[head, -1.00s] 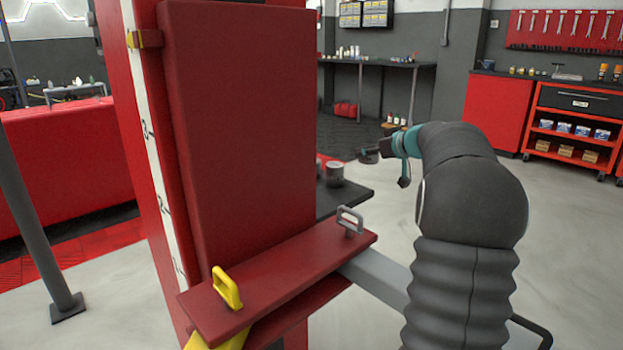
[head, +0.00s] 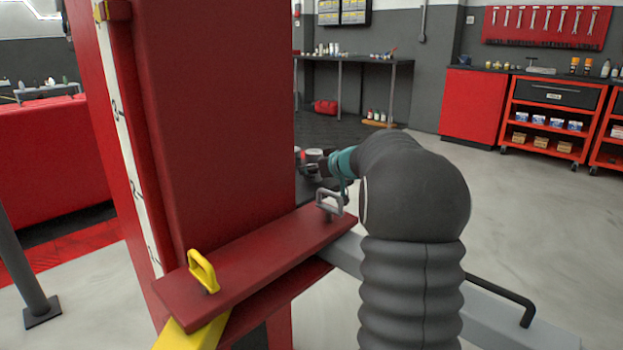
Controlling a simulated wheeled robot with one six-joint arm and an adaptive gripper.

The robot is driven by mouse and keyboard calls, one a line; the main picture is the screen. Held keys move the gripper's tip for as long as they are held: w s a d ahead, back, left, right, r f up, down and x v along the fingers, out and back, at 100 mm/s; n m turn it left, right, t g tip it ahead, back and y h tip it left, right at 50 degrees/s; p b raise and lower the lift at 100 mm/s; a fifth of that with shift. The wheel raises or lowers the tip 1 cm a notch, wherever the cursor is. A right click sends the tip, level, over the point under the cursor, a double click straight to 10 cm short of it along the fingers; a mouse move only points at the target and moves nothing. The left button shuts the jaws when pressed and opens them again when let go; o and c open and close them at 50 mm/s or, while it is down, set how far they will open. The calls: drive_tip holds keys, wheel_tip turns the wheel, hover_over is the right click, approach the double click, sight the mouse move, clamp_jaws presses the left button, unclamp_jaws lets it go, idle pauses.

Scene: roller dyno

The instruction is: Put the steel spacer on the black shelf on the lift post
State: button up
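The lift post (head: 88,130) is the tall red column at left. The black shelf (head: 308,190) shows as a small dark strip behind the post's right edge, largely covered by my gripper and the red pad bar. A grey metallic cylinder (head: 314,155) stands there, partly hidden; I cannot tell whether it is the steel spacer. My gripper (head: 311,171), with a teal wrist, is over the shelf, in front of the cylinder in the picture. Its fingers are small and dark; whether they are open or hold anything cannot be made out.
A red bar (head: 250,258) with a yellow handle (head: 203,271) and a grey handle (head: 330,201) juts out below the red panel (head: 210,110). Grey and yellow lift arms extend beneath. The floor (head: 530,210) to the right is open. A workbench (head: 355,61) stands behind.

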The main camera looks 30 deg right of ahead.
drive_tip(key=shift+f, duration=0.7)
drive_tip(key=shift+r, duration=0.1)
drive_tip(key=o, duration=1.4)
drive_tip(key=shift+f, duration=0.2)
drive_tip(key=shift+c, duration=0.2)
drive_tip(key=shift+s+r, duration=0.15)
drive_tip(key=shift+r, duration=0.1)
drive_tip(key=p+v, duration=0.1)
drive_tip(key=v, duration=1)
drive_tip(key=shift+s+p, duration=0.35)
drive_tip(key=shift+p, duration=0.05)
drive_tip(key=shift+r, duration=0.1)
